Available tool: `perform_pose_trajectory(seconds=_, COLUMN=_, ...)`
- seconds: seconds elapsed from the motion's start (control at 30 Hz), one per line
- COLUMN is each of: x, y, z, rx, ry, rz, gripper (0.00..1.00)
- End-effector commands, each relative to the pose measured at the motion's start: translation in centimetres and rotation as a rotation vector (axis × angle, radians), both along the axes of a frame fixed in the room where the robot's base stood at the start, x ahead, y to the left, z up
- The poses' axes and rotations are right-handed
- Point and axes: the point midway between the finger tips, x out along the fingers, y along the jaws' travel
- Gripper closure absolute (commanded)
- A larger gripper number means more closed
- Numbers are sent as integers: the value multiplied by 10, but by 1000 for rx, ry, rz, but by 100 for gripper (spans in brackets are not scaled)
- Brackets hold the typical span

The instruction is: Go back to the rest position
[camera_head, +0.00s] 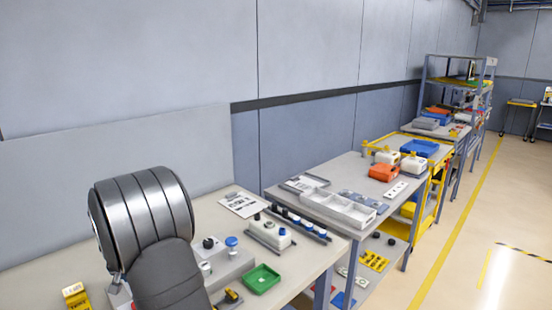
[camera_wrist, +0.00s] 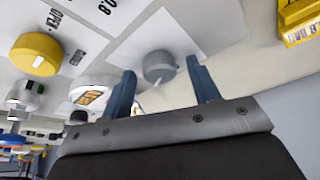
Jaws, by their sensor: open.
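My gripper (camera_wrist: 163,88) shows in the wrist view with two blue fingers spread apart and nothing between them. Beyond the fingers is a grey round knob (camera_wrist: 158,67) on a pale panel, apart from them as far as I can tell. A white cap with a yellow label (camera_wrist: 92,92) is left of the fingers. A yellow round cap (camera_wrist: 35,54) is further left, near the printed word OPEN. In the head view my arm rises at the lower left over the workbench (camera_head: 205,212), and my gripper is hidden there.
On the bench are a blue-topped knob (camera_head: 232,243), a green tray (camera_head: 262,279), a white unit (camera_head: 271,234) and a printed sheet (camera_head: 243,204). A yellow block (camera_head: 75,295) is at lower left, close to my arm.

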Motion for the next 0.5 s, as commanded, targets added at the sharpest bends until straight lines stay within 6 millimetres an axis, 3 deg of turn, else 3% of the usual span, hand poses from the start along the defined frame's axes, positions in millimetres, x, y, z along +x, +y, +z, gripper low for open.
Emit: perform_pose_trajectory(seconds=0.5, x=1, y=-2, z=0, rx=2, ry=1, rz=254, gripper=44)
